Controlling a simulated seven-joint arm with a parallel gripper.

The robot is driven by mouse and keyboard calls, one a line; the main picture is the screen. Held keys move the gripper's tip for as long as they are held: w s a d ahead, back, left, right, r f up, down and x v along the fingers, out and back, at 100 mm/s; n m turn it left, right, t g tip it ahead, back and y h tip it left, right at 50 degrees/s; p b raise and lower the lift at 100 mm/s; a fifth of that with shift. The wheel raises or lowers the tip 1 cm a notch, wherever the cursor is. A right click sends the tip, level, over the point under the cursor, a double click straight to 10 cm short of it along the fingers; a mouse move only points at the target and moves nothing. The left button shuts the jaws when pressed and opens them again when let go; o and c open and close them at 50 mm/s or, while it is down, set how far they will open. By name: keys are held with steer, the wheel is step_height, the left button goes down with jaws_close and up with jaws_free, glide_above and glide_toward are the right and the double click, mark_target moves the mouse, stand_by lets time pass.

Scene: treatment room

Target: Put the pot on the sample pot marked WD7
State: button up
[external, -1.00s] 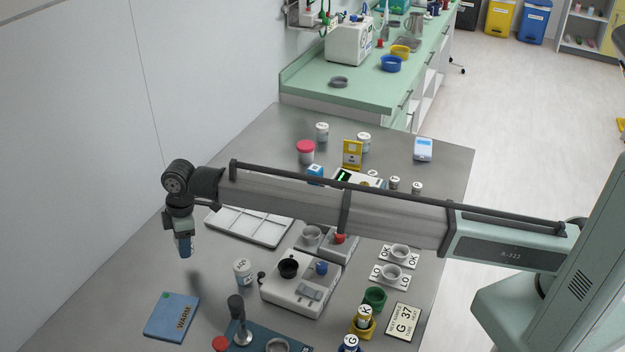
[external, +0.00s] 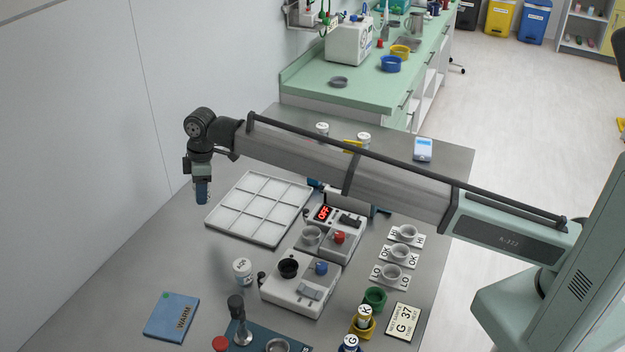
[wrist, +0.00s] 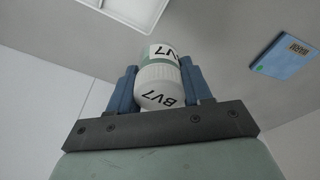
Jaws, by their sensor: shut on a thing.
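My gripper (external: 202,192) hangs above the left part of the grey table, left of the white compartment tray. In the wrist view its two blue fingers are shut on a white pot (wrist: 160,88) with a label that looks like BV7 on its side and top. In the external view the held pot is not clearly visible between the fingers. No label legible as WD7 shows. A white pot (external: 242,270) with a dark, unclear label stands left of the white device. Two more white-lidded pots (external: 322,129) and (external: 364,140) stand at the table's back, partly behind my arm.
The tray (external: 262,237) has empty compartments. A device (external: 290,302) with a black cup and a device with a red OFF display (external: 325,212) stand mid-table. A blue WARM mat (external: 172,317) lies front left. Small cups stand on labelled cards at right. The table's left strip is clear.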

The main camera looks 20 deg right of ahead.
steer(key=w+d+r+m, duration=0.3)
steer(key=w+d, duration=1.5)
steer(key=d, duration=0.1)
steer(key=shift+d+t, duration=0.3)
steer(key=shift+m, duration=0.9)
steer(key=w+d, duration=0.2)
steer(key=d, duration=0.2)
steer(key=w+d+r, duration=0.1)
steer(key=d, duration=0.3)
steer(key=w+d+r, duration=0.1)
steer(key=w+d, duration=0.1)
steer(key=d, duration=0.2)
steer(key=shift+w, duration=0.35)
steer(key=shift+s+d, duration=0.9)
steer(key=shift+d, duration=2.1)
steer(key=shift+n, duration=0.4)
steer(key=shift+f, duration=4.6)
steer(key=shift+f, duration=0.1)
steer(key=o, duration=1)
steer(key=shift+o, duration=0.2)
